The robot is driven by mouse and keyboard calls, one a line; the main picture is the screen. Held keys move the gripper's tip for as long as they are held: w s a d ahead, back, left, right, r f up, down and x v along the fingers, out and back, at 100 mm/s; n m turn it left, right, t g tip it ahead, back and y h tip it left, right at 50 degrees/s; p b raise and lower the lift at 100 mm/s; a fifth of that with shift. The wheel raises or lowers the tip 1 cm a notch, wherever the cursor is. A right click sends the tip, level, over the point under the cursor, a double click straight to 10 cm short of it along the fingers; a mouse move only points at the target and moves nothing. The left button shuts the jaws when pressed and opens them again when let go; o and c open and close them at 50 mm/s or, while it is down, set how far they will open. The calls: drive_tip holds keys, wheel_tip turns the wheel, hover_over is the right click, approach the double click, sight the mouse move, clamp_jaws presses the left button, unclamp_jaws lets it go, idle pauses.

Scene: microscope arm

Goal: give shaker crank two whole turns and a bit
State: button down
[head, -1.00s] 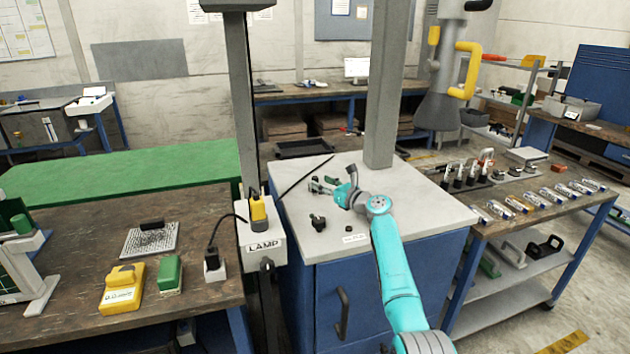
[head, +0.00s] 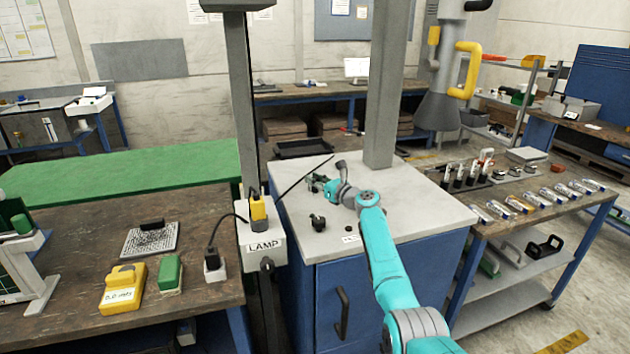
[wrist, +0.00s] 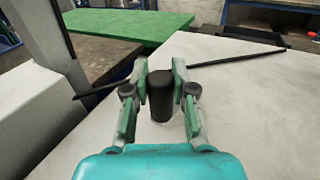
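A dark upright cylinder (wrist: 160,97), like a crank's knob, stands between the fingers of my gripper (wrist: 160,80) in the wrist view. Both green-grey pads lie right against its sides, so the gripper looks closed on it. What is under the cylinder is hidden, and no crank arm shows. In the head view my gripper (head: 318,184) is low over the back left of the white bench top (head: 420,205), with the cylinder too small to make out. A small black knobbed piece (head: 317,222) stands on the bench top nearer the front, apart from the gripper.
The lamp post with its LAMP box (head: 262,243) stands close at the left of the bench. A grey column (head: 383,90) rises at the back. The bench's right side is clear.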

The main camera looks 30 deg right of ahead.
drive_tip(key=shift+a, duration=0.1)
drive_tip(key=shift+w+a+f+m+h, duration=0.15)
drive_tip(key=shift+a+m+h, duration=0.15)
drive_tip(key=shift+m+h, duration=0.35)
drive_tip(key=shift+w+a+m+h, duration=0.15)
drive_tip(key=shift+m+h, duration=0.3)
drive_tip(key=shift+h, duration=0.45)
drive_tip(key=shift+w+a+m+h, duration=0.1)
drive_tip(key=shift+m+h, duration=0.3)
drive_tip(key=shift+h, duration=0.45)
drive_tip(key=c, duration=0.9)
unclamp_jaws()
drive_tip(key=s, duration=0.4)
drive_tip(key=s+a, duration=0.1)
drive_tip(key=s, duration=0.7)
drive_tip(key=shift+a, duration=0.15)
